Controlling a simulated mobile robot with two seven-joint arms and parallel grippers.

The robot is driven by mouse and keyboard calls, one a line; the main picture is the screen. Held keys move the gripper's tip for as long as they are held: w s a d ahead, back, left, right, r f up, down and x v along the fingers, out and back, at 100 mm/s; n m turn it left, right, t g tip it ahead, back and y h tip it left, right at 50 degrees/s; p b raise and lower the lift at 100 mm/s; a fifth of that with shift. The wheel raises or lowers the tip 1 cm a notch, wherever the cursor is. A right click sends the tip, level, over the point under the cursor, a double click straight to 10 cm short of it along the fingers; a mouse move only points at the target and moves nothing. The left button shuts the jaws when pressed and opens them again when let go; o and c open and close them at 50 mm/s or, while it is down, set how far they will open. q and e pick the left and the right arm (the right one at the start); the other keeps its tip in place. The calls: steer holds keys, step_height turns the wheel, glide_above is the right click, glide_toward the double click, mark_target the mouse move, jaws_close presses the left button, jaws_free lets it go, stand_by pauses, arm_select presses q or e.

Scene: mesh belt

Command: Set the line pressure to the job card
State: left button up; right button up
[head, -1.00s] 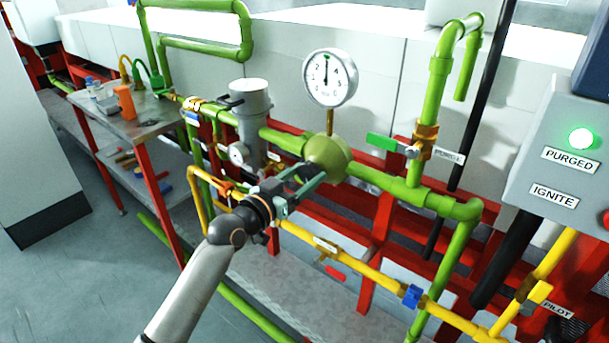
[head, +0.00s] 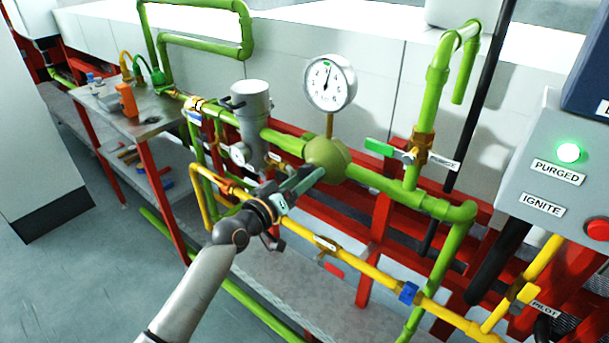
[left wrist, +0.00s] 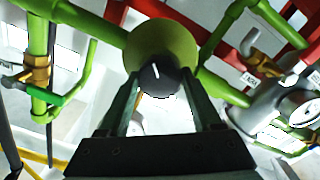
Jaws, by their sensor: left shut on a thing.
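The line's pressure regulator is a round olive-green body (head: 327,158) on the green pipe. Its black knob with a white mark (left wrist: 158,80) shows in the left wrist view; my jaws hide it in the head view. My left gripper (head: 308,180) is shut on the knob, with one finger on each side. A round white gauge (head: 330,82) stands on a brass stem above the regulator. Its needle points almost straight up, a little to the right, close to a small green mark. The exact reading is too small to tell. I see no readable job card. My right gripper is out of view.
A green-handled valve (head: 390,151) tagged PURGE is right of the regulator. A grey panel (head: 545,165) with a lit PURGED lamp is at right. A yellow pipe (head: 365,268) runs below my gripper. A side table (head: 155,125) stands at left.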

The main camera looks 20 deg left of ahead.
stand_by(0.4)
arm_select(q)
steer(key=o, duration=1.4)
steer(key=v, duration=1.2)
steer(key=shift+s+b, duration=0.25)
steer(key=shift+b, duration=0.1)
steer(key=s+d+f+m+g+y+p, duration=0.1)
steer(key=s+d+f+g, duration=0.1)
steer(key=s+f, duration=0.5)
steer(key=s+d+f+m+g+y+p, duration=0.1)
steer(key=s+d+f+m+g, duration=0.1)
steer(key=s+f, duration=0.5)
steer(key=s+d+f+m+g+y+p, duration=0.1)
steer(key=s+d+f+g, duration=0.1)
steer(key=s+f, duration=0.5)
step_height(320, 180, down, 6)
steer(key=shift+d+r+m+g+y, duration=0.1)
steer(key=shift+m+g+y, duration=0.25)
steer(key=shift+g, duration=0.55)
